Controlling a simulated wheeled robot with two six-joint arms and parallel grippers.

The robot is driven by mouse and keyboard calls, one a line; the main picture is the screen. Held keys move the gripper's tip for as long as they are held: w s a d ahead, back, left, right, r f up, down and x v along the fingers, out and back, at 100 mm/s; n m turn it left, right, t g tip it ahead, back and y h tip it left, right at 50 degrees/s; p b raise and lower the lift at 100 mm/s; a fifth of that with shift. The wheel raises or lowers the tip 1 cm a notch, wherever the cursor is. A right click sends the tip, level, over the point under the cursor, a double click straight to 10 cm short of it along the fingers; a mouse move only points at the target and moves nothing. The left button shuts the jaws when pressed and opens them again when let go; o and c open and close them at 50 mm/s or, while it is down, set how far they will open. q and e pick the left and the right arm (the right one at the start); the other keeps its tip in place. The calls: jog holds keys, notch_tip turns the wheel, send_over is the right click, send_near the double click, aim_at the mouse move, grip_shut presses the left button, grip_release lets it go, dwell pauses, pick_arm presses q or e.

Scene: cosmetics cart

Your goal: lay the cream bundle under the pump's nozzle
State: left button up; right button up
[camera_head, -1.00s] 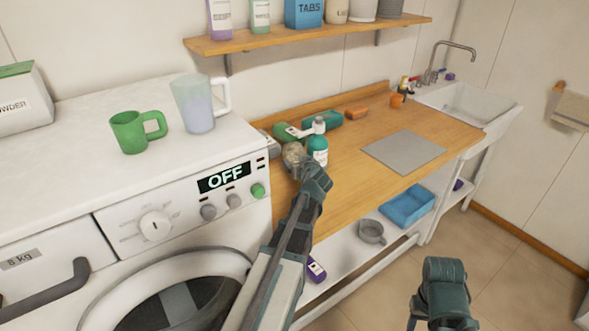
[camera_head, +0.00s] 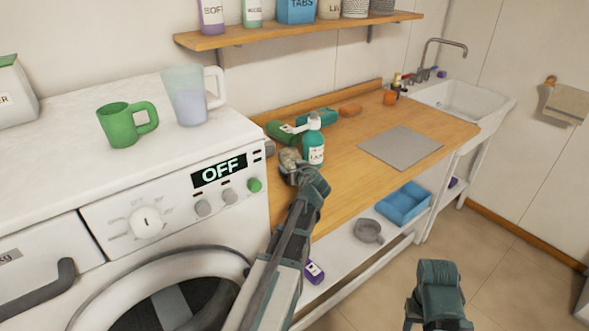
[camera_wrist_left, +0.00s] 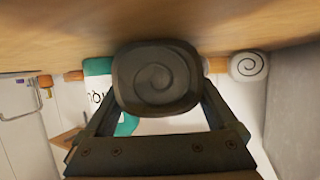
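The cream bundle (camera_head: 290,158), a rolled cloth, is between the fingers of my left gripper (camera_head: 300,172), just left of and in front of the pump bottle. In the left wrist view the bundle (camera_wrist_left: 157,80) shows its spiral end, dark in shadow, with a finger on each side. I cannot tell whether it touches the wooden top. In the wrist view the bottle (camera_wrist_left: 100,68) is partly hidden behind the bundle. My right gripper (camera_head: 440,290) is low at the right, its fingers not clear.
Green (camera_head: 281,132) and teal (camera_head: 318,117) rolls lie behind the bottle, an orange one (camera_head: 350,110) farther back. Another pale roll (camera_wrist_left: 248,66) shows in the wrist view. The washing machine (camera_head: 226,160) borders the left. A grey mat (camera_head: 400,146) lies right; wood between is clear.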

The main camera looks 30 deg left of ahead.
pick_arm(q)
jog(key=shift+o, duration=0.2)
jog(key=shift+r, duration=0.2)
jog(key=p+v, duration=0.5)
jog(key=v, duration=0.7)
pick_arm(e)
notch_tip(320, 180, up, 5)
jog(key=shift+f, duration=0.1)
